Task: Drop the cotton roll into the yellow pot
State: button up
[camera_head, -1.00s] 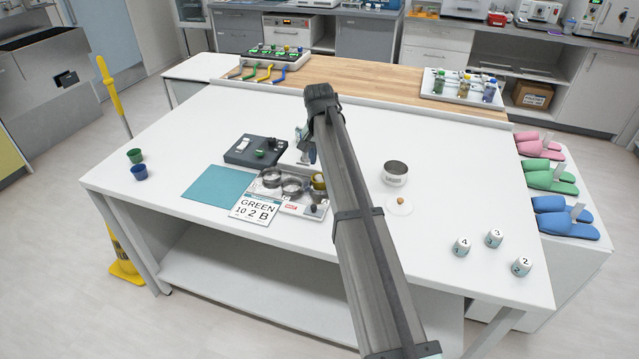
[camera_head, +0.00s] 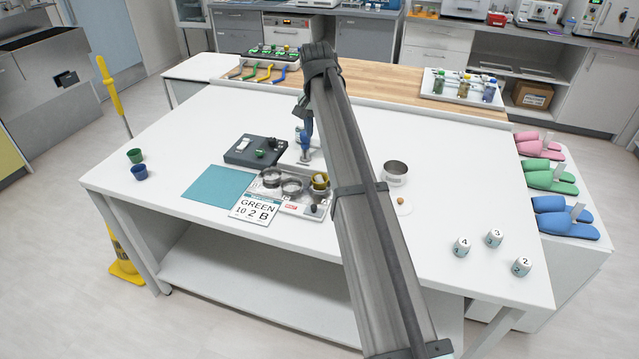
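A small yellow pot (camera_head: 320,181) stands at the right end of the metal tray (camera_head: 318,209), beside round steel bowls. My gripper (camera_head: 305,159) points down over the table just behind the tray, to the left of my arm and up-left of the yellow pot in the picture. Its fingertips are too small to show whether they are open or shut, or whether anything is between them. I cannot make out the cotton roll for certain. My arm covers part of the table to the right of the tray.
Green (camera_head: 134,156) and blue (camera_head: 140,173) pots stand far left. A steel bowl (camera_head: 395,171) stands right of my arm.

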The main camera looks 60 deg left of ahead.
jog(key=shift+s+d+r, duration=0.1)
jog(key=shift+r, duration=0.8)
jog(key=shift+s+d+r, duration=0.1)
jog(key=shift+r, duration=0.75)
jog(key=shift+w, duration=0.1)
